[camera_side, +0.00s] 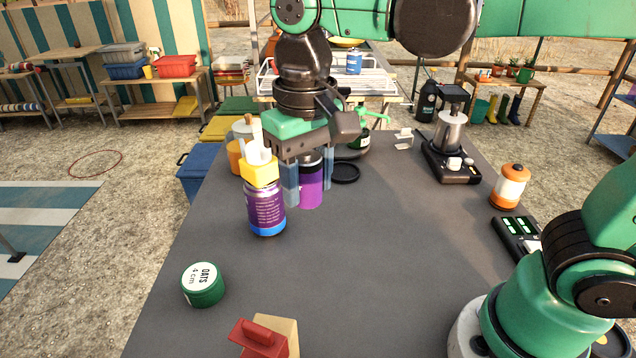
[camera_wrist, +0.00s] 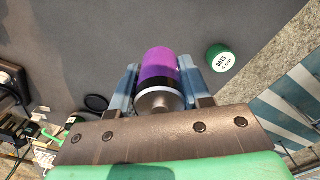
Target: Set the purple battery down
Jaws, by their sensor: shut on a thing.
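The purple battery (camera_side: 311,188) is a cylinder with a purple body and a dark and silver top. My gripper (camera_side: 300,185) points down and is shut on it, one blue-grey finger on each side. In the wrist view the battery (camera_wrist: 160,70) lies between the two fingers (camera_wrist: 158,88), its silver end toward the palm. In the side view its lower end is close to the grey table top (camera_side: 340,265); I cannot tell whether it touches. A finger partly covers its left side.
A purple and blue can (camera_side: 265,208) with a yellow-and-white top stands just left of the gripper. A black ring or lid (camera_side: 345,173) lies to the right. A green OATS tin (camera_side: 203,286) and a red block (camera_side: 258,337) are nearer. The table's middle is clear.

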